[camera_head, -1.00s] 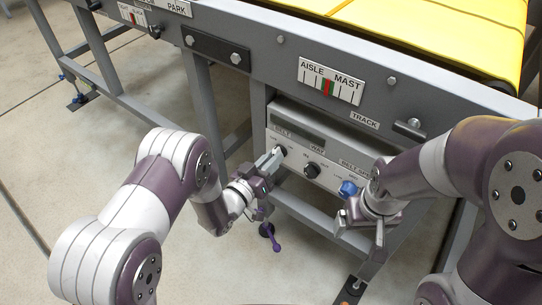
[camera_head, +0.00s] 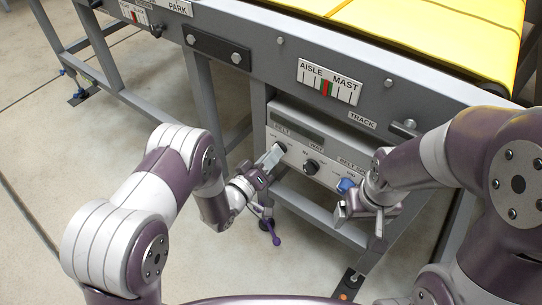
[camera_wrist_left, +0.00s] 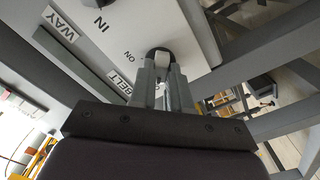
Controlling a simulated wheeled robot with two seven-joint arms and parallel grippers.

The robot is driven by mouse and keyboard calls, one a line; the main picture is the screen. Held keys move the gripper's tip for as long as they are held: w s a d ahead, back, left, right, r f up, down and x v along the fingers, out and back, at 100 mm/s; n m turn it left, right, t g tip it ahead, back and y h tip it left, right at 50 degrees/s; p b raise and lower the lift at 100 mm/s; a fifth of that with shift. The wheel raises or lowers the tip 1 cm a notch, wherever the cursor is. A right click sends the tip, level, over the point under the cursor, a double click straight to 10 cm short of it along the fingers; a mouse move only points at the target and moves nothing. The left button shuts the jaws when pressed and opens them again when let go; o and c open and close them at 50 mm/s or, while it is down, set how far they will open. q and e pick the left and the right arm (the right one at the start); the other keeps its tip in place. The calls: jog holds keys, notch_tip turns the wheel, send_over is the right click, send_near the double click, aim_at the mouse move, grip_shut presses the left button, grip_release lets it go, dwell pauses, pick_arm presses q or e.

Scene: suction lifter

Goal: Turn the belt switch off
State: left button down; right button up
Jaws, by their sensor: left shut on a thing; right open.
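The grey control panel (camera_head: 330,152) hangs under the conveyor frame. In the left wrist view the switch (camera_wrist_left: 160,54) is a dark round knob with a pale grip bar, close to an ON mark and the BELT label (camera_wrist_left: 121,84). My left gripper's fingers (camera_wrist_left: 167,83) are shut on this knob. The label on its other side is hidden. My right gripper (camera_head: 352,208) is open, below and beside a blue knob (camera_head: 346,185); I cannot tell whether they touch.
A black WAY knob (camera_head: 311,167) sits in the middle of the panel, right of my left gripper. The conveyor with its yellow belt (camera_head: 440,35) is above. Grey frame legs (camera_head: 200,100) stand at the left.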

pick_arm(q)
jog(key=shift+f, duration=0.1)
jog(key=c, duration=1.1)
grip_release()
jog(key=p+v, duration=0.3)
jog(key=v, duration=0.9)
jog(key=shift+s+a, duration=0.2)
jog(key=shift+s, duration=0.15)
